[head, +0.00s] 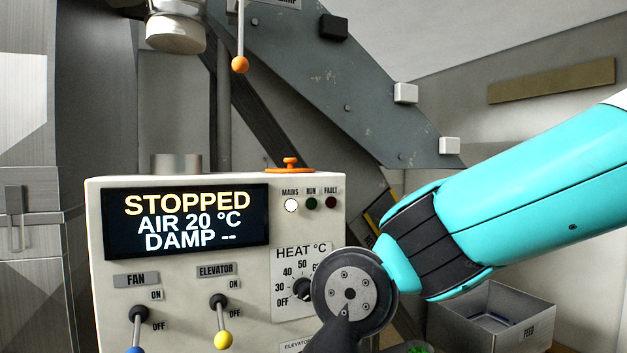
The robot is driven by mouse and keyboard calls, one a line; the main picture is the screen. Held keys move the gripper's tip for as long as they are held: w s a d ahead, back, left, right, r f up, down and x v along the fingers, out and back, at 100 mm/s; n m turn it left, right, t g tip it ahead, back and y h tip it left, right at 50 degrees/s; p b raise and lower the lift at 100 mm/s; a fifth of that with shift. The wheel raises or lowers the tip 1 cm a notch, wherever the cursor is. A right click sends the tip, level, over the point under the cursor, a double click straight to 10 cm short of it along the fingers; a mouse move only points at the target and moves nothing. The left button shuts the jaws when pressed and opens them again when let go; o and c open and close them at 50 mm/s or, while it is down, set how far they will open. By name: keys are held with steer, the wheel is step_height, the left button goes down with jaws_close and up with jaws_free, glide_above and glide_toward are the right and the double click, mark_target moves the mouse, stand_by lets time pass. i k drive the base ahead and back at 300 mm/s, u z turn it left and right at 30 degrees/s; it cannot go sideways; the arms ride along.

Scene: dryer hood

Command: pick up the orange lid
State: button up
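The orange lid (290,166) is a flat disc with a raised knob in its middle. It sits on top of the cream control box (180,290), near the right end of the box's upper edge. Its knob stands clear and nothing covers it. My turquoise arm reaches in from the right, and its grey and black wrist joint is in front of the box's lower right, below the lid. My gripper's fingers are not visible; they are below the frame's lower edge or hidden.
A metal cylinder (177,163) stands on the box, left of the lid. An orange-ball lever (240,64) hangs above the box. Fan and elevator levers (221,338) stick out from the box front. A grey feed bin (495,318) is at lower right. A grey sloping chute (300,75) runs behind.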

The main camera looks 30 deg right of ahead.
mark_target(290, 162)
steer(key=z, duration=1.65)
steer(key=i, duration=1.1)
